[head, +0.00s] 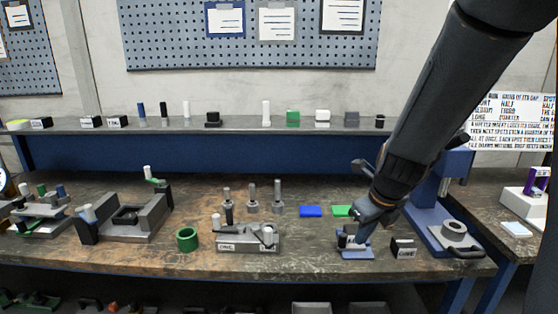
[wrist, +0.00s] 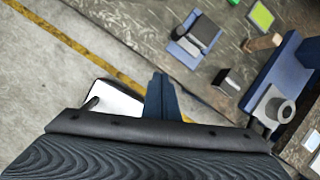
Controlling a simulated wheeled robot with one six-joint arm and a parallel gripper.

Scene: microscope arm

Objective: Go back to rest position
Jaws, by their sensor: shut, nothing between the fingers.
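My gripper (head: 371,213) shows in the head view at the lower end of my dark arm, in front of the right half of the bench. In the wrist view the blue-grey fingers of my gripper (wrist: 158,92) are together and hold nothing. They appear over the floor, apart from the bench objects. A blue stand with a round grey part (head: 454,230) is at the bench's right end; my arm covers part of it. It also shows in the wrist view (wrist: 282,108).
A small blue fixture (head: 355,252) is close below my gripper in the head view. A black labelled block (head: 403,248) stands to its right. A green ring (head: 187,239) and a grey labelled fixture (head: 250,240) are further left. Concrete floor (wrist: 40,90) lies before the bench.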

